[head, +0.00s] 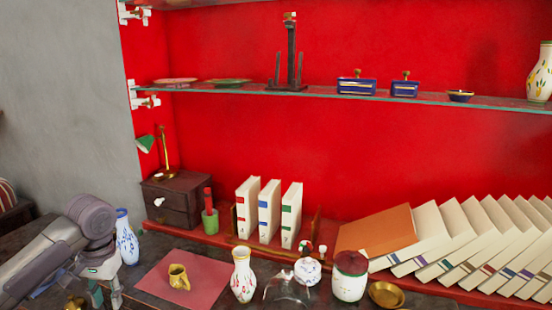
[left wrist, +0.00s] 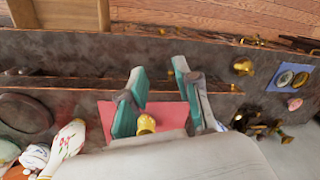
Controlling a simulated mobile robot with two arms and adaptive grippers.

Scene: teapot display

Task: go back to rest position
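My left gripper (head: 105,292) is at the lower left of the head view, its fingers pointing down. In the left wrist view its two teal-padded fingers (left wrist: 165,88) are spread apart with nothing between the tips. A small yellow jug (head: 178,277) stands upright on a red mat (head: 205,280), to the right of the gripper and apart from it in the head view. The jug (left wrist: 146,124) and mat also show in the left wrist view, beyond the fingers. My right gripper is not in view.
A blue-and-white vase (head: 126,240) stands close behind my left gripper. A white floral vase (head: 243,275), a glass dome (head: 288,292) and a white jar (head: 349,278) stand right of the mat. A glass shelf (head: 330,95) runs above, with binders (head: 269,210) below it.

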